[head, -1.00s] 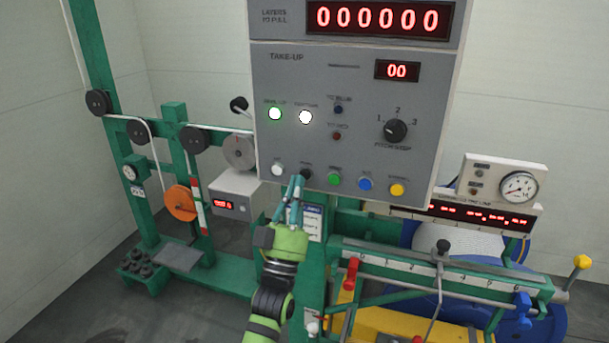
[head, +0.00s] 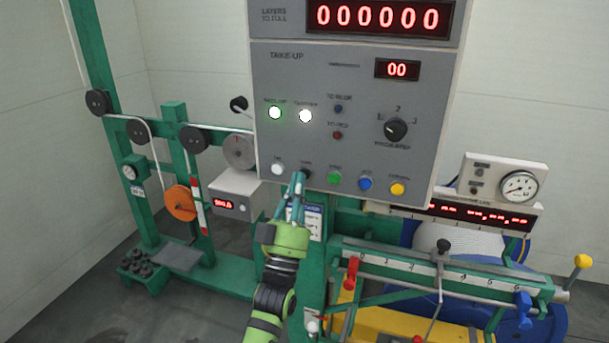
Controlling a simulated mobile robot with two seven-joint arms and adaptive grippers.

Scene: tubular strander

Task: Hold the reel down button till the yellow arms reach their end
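The take-up panel (head: 300,60) carries a row of buttons along its lower edge: a white button (head: 277,169), a black button (head: 305,173), then green, blue and yellow ones. Their labels are too blurred to read surely, so I cannot tell which is reel down. My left gripper (head: 298,182) points up with its fingers close together and empty, the tips at the black button, partly covering it. I cannot tell whether they press it. My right gripper is out of view. The yellow arms cannot be clearly made out; a yellow machine part (head: 385,325) shows low down.
A green lamp (head: 275,113) and a white lamp (head: 305,116) are lit on the panel. A rotary knob (head: 396,130) sits at its right. Below stand a green rail (head: 440,268) with a red handle (head: 351,273) and a blue reel (head: 550,320).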

